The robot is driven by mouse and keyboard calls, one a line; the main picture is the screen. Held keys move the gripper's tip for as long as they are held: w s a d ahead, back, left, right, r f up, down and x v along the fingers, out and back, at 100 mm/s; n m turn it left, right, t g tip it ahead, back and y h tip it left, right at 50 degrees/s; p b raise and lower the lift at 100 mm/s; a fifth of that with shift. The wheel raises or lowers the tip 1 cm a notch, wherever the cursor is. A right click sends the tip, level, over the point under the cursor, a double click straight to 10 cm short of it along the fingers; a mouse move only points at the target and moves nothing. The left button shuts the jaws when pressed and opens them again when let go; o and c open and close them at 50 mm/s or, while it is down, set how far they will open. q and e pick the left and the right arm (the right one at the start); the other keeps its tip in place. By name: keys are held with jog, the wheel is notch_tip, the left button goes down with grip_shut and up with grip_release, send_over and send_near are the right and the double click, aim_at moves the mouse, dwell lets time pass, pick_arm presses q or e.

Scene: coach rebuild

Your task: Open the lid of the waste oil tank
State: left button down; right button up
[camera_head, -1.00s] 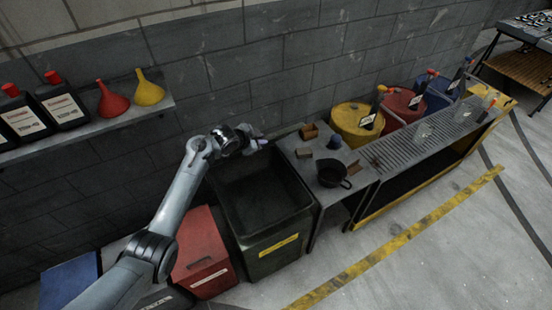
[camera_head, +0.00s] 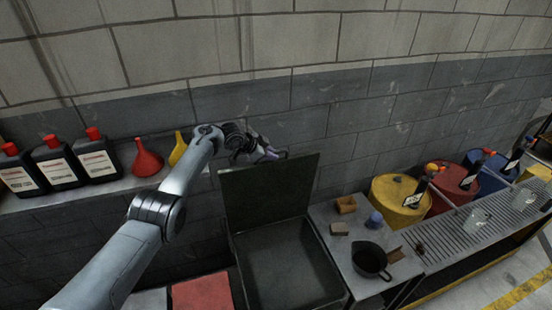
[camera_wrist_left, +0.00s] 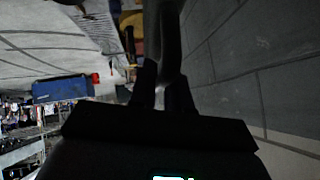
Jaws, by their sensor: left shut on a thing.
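The waste oil tank (camera_head: 333,268) is a dark square bin below the centre of the head view, with its top open. Its dark green lid (camera_head: 268,195) stands raised along the back, near the grey block wall. My left gripper (camera_head: 272,155) is at the lid's upper edge and is shut on a part of it; the exact grip is hard to see. In the left wrist view, the dark fingers (camera_wrist_left: 162,92) close around a dark bar-like piece (camera_wrist_left: 170,40). My right gripper is not in view.
A metal side table (camera_head: 345,285) right of the tank holds a black pan (camera_head: 371,260) and small items. Yellow (camera_head: 400,200), red (camera_head: 454,182) and blue drums (camera_head: 491,172) stand beyond. A shelf (camera_head: 90,192) with bottles and funnels is at left, near my arm.

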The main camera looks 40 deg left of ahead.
pick_arm(q)
jog(key=shift+w+a, duration=0.3)
jog(key=shift+a, duration=0.1)
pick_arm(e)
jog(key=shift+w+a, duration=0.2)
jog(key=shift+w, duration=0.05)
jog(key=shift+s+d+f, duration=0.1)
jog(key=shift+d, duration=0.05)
pick_arm(q)
jog(key=c, duration=1.2)
grip_release()
jog(key=shift+d, duration=0.1)
jog(key=shift+s+r, duration=0.1)
jog(key=shift+s+a+r, duration=0.3)
jog(key=shift+s+r, duration=0.1)
jog(key=v, duration=0.9)
jog(key=shift+s+b, duration=0.2)
jog(key=shift+b, duration=0.15)
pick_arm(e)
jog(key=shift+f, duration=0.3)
